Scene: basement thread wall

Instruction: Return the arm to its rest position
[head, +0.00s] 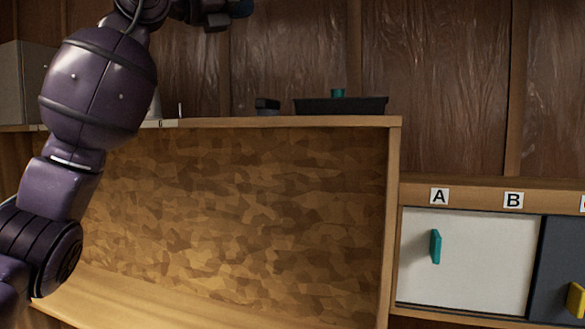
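My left arm (97,88) comes in from the left and rises in front of the wooden cabinet. Its far end bends to the right at the top of the head view, above the cabinet top. My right gripper and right arm are not in view.
An open-fronted wooden cabinet (394,200) fills the middle. On its top stand a black tray (360,106) with a teal item (338,93) and a small dark object (267,105). At right are a white door (480,262) with a teal handle (435,246) and a dark door (560,250) with a yellow handle (576,299).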

